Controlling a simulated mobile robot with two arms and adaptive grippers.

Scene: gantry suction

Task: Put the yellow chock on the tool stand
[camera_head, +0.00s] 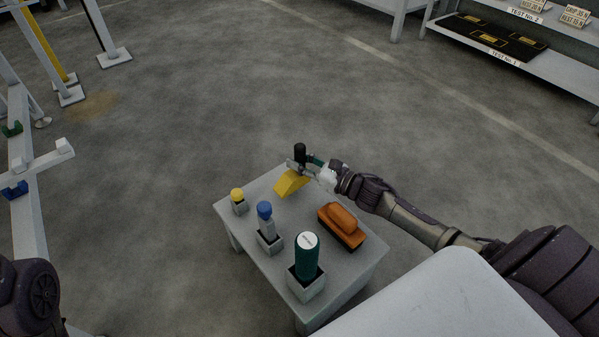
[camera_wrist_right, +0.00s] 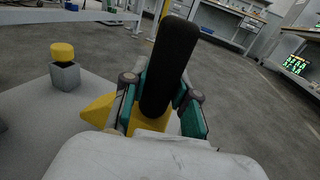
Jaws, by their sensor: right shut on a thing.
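The yellow chock (camera_head: 289,183) is a wedge with an upright black handle, at the far edge of the small grey tool stand (camera_head: 342,257). My right gripper (camera_head: 306,166) is shut on the black handle. In the right wrist view the handle stands between the fingers (camera_wrist_right: 163,101), and the chock's yellow body (camera_wrist_right: 98,110) shows below and to the left. Whether its underside touches the stand top cannot be told. My left gripper is out of view; only a dark part of my left arm shows at the lower left.
The stand also carries a yellow-topped tool (camera_head: 238,196), a blue-topped tool (camera_head: 265,211), a green cylinder (camera_head: 307,257) in a grey holder, and an orange-brown brush-like block (camera_head: 341,223). A grey frame (camera_head: 22,170) stands left, shelving (camera_head: 550,67) at upper right. Open floor lies beyond the stand.

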